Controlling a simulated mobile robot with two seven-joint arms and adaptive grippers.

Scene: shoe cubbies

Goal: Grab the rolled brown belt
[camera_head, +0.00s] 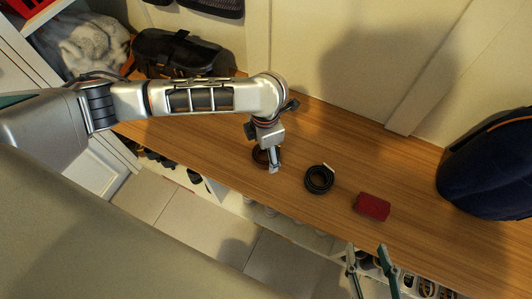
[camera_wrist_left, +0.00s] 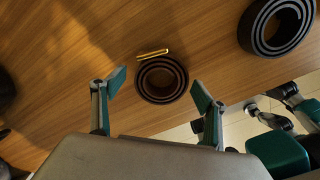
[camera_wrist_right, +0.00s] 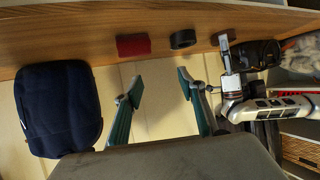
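The rolled brown belt (camera_head: 258,156) lies on the wooden bench, partly hidden by my left gripper (camera_head: 271,160) in the head view. In the left wrist view the coiled belt (camera_wrist_left: 162,98) has a gold buckle (camera_wrist_left: 152,54) at its upper edge. It shows between and slightly beyond the spread fingertips of my left gripper (camera_wrist_left: 158,88), which is open above it and empty. My right gripper (camera_head: 369,258) is open and empty near the bench's front edge; its fingers (camera_wrist_right: 160,86) are well apart in the right wrist view.
A black rolled belt (camera_head: 319,179) lies just right of the brown one, then a red block-shaped item (camera_head: 372,206). A navy backpack (camera_head: 490,165) stands at the right. A dark bag (camera_head: 180,55) and grey cloth (camera_head: 88,45) are at the left. A wall backs the bench.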

